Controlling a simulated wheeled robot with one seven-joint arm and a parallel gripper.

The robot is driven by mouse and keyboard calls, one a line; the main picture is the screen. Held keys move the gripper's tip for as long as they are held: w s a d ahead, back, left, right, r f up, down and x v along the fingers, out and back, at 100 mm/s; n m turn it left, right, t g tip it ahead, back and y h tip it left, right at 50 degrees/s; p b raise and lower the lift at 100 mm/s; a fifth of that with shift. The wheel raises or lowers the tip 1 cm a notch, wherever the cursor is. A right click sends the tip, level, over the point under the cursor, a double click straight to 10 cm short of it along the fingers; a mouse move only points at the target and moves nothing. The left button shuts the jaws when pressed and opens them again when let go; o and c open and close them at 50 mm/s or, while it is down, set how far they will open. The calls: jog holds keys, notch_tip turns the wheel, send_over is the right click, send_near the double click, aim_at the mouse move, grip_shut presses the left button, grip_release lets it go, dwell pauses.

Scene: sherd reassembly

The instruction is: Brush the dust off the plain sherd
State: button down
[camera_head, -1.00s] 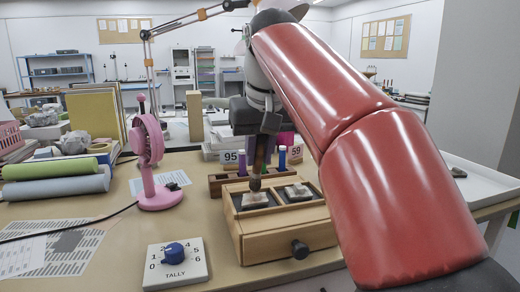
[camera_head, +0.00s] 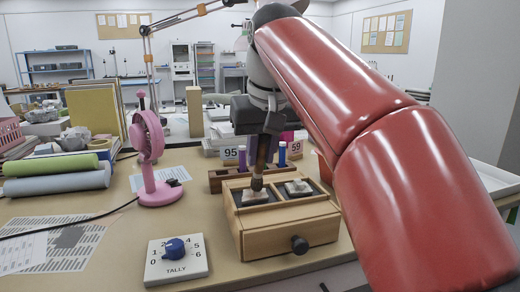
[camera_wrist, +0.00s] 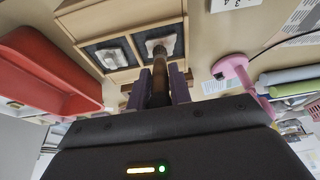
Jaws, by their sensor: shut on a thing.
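My gripper (camera_head: 262,145) is shut on a brush (camera_head: 258,176) and holds it upright, bristles down, over the wooden box (camera_head: 285,236). In the wrist view the brush (camera_wrist: 159,78) stands between the purple fingers. The brush tip is at a pale sherd (camera_head: 254,198) in the box's left compartment and looks to touch it. A second pale sherd (camera_head: 298,188) lies in the right compartment. Both are too small to tell which is plain, or how much dust is on them. The wrist view also shows the sherd under the brush (camera_wrist: 165,42) and the other sherd (camera_wrist: 113,57).
A pink fan (camera_head: 152,160) stands left of the box. A tally dial (camera_head: 176,259) lies in front of it. A wooden rack (camera_head: 219,180) with purple tubes is behind the box. A red tray (camera_wrist: 45,70) shows in the wrist view.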

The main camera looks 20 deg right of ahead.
jog(key=shift+w+r+p, duration=0.1)
jog(key=shift+w+p, duration=0.45)
jog(key=shift+w, duration=0.3)
jog(key=shift+s, duration=0.85)
jog(key=shift+w+p, duration=0.45)
jog(key=shift+w, duration=0.4)
jog(key=shift+s+b, duration=0.3)
jog(key=shift+s, duration=0.55)
jog(key=shift+w+p, duration=0.5)
jog(key=shift+w, duration=0.35)
jog(key=shift+s, duration=0.85)
jog(key=shift+w+p, duration=0.35)
jog(key=shift+w, duration=0.55)
